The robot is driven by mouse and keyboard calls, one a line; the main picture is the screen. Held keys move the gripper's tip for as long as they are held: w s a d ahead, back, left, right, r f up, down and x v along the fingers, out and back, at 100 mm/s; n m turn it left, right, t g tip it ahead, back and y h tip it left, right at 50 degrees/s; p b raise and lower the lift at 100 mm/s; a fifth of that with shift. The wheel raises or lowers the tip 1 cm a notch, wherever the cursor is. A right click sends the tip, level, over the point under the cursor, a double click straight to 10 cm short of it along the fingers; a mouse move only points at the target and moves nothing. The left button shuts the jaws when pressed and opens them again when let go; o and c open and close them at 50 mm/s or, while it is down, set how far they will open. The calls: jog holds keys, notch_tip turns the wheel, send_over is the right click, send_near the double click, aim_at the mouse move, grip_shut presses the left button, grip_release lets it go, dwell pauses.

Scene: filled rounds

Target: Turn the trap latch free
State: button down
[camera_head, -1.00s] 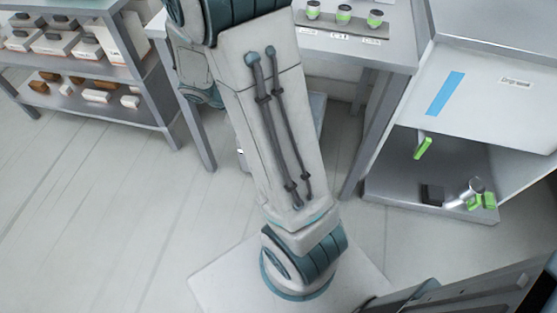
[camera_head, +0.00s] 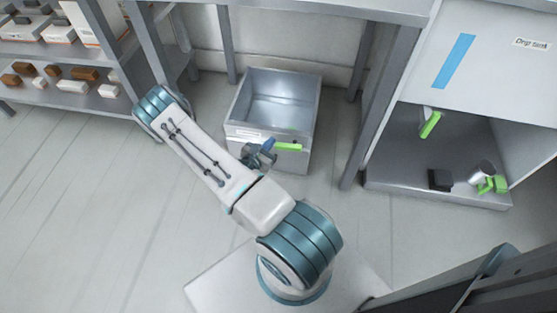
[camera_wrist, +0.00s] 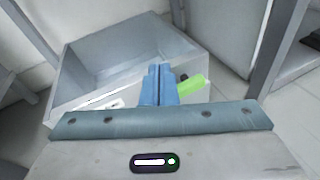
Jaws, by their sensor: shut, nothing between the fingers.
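A bright green lever (camera_head: 287,147) sticks out sideways from the front of a grey open-topped metal bin on the floor; it also shows in the wrist view (camera_wrist: 191,86). My gripper (camera_head: 264,152) is at the bin's front, close to the lever's left end. Its blue fingers (camera_wrist: 158,82) are together, with nothing between them. They partly hide the lever's left end, and I cannot tell whether they touch it. Another green handle (camera_head: 431,124) hangs in the open cabinet at right. I cannot tell which green part is the trap latch.
The bin (camera_head: 313,100) is empty and stands under a table, between its legs. In the cabinet's base lie a dark block (camera_head: 439,180) and a silver cylinder (camera_head: 481,173) beside green parts (camera_head: 494,185). A shelf of boxes (camera_head: 70,103) stands at left. Floor at front left is clear.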

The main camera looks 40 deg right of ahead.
aim_at(289, 145)
jog(key=s+f+n+t+y+b, duration=0.35)
jog(key=f+n, duration=0.25)
jog(key=f, duration=1.1)
jog(key=b+x, duration=0.1)
jog(key=x, duration=0.1)
jog(key=b+x, duration=0.1)
jog(key=x, duration=0.2)
jog(key=b+x, duration=0.1)
jog(key=x, duration=0.2)
jog(key=shift+w+f+b, duration=0.2)
jog(key=shift+w+b, duration=0.1)
jog(key=shift+w, duration=0.1)
jog(key=shift+w+d+r+b, duration=0.1)
jog(key=shift+w+r+b, duration=0.1)
jog(key=shift+r, duration=0.85)
jog(key=shift+w+d+r+b, duration=0.1)
jog(key=shift+w+r+b, duration=0.1)
jog(key=shift+r, duration=0.85)
jog(key=shift+r, duration=0.1)
